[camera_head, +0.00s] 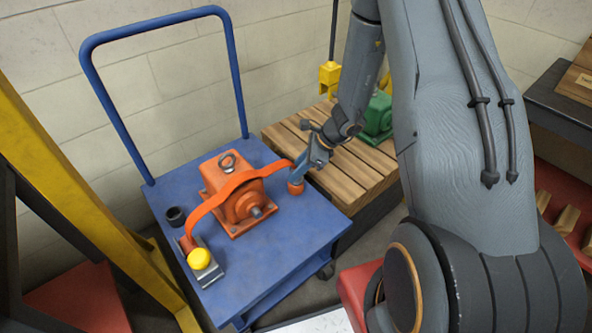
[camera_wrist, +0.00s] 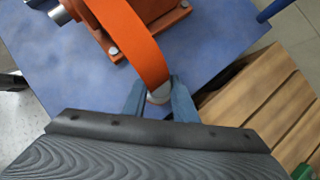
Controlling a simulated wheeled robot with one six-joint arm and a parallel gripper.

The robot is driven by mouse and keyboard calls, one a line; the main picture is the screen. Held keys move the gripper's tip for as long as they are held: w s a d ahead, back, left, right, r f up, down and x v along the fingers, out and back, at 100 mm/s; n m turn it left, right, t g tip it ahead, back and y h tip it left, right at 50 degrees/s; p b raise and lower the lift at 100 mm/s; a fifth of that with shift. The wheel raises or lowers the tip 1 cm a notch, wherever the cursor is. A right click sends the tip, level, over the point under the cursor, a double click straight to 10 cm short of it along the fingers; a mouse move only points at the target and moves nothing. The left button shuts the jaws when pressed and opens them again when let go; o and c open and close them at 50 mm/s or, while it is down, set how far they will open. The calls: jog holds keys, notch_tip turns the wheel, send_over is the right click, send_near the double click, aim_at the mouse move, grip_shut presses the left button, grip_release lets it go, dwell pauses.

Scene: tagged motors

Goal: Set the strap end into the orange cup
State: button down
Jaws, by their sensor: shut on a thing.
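The orange strap (camera_head: 232,184) arches over the orange motor (camera_head: 238,195) on the blue cart. Its near end is at a metal fixture with a yellow knob (camera_head: 199,259). My gripper (camera_head: 302,172) is shut on the strap's other end. In the wrist view my gripper (camera_wrist: 158,98) has a pale grey end piece between its blue fingers, below the strap (camera_wrist: 140,45). The orange cup (camera_head: 296,188) stands at the cart's right edge, just below my fingertips. I cannot tell whether the strap end touches it. The cup is hidden in the wrist view.
A small black cup (camera_head: 175,216) stands on the blue cart (camera_head: 290,240), left of the motor. The cart's blue handle (camera_head: 84,50) rises at the back. A wooden pallet (camera_head: 345,182) with a green motor (camera_head: 378,117) lies to the right. A yellow post (camera_head: 80,190) stands at left.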

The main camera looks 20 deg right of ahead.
jog(key=shift+f, duration=0.3)
jog(key=c, duration=1.4)
grip_release()
jog(key=shift+c, duration=0.2)
jog(key=shift+r, duration=0.1)
